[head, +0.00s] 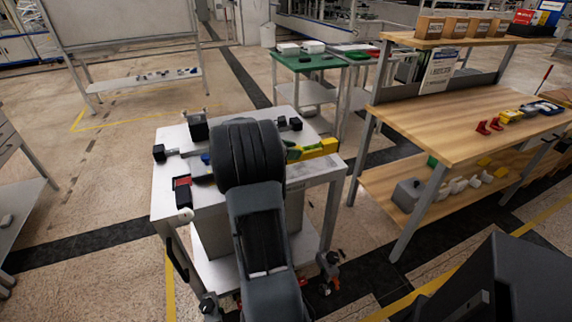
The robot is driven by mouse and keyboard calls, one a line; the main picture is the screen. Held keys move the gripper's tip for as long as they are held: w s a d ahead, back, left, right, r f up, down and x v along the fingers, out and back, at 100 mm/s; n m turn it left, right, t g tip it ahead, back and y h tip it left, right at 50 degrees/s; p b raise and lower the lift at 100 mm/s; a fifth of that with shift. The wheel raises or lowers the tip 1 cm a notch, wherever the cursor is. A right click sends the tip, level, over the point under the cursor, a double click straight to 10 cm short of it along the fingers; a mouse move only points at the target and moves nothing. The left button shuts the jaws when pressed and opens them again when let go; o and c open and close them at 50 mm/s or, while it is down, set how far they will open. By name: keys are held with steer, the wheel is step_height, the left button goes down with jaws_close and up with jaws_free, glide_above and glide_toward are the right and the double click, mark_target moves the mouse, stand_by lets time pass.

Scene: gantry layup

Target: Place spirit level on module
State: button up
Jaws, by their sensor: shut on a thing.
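A yellow bar with a greenish part near the arm, which looks like the spirit level (318,149), sticks out to the right from behind my dark arm, over the right side of a white-topped cart (165,208). Its left end is hidden by the arm. My gripper is hidden behind my arm, so its jaws and their contact with the bar do not show. I cannot tell whether the bar rests on the cart or is held above it. I cannot make out which thing is the module.
Black and grey tools (197,127) and a red-and-black item (182,190) lie on the cart. A wooden workbench (430,115) stands at the right, with red clamps (490,126) on top. A green-topped table (312,64) is behind. Open floor lies to the left.

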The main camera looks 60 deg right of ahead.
steer(key=shift+w+a+f, duration=0.15)
steer(key=shift+w+f, duration=0.35)
steer(key=shift+f, duration=0.05)
steer(key=shift+w+a+f, duration=0.15)
steer(key=shift+w+f, duration=0.3)
steer(key=shift+f, duration=0.1)
steer(key=shift+f+b, duration=0.45)
steer(key=shift+f, duration=1.15)
steer(key=shift+f, duration=0.1)
steer(key=shift+f, duration=0.1)
steer(key=o, duration=1)
steer(key=shift+o, duration=0.2)
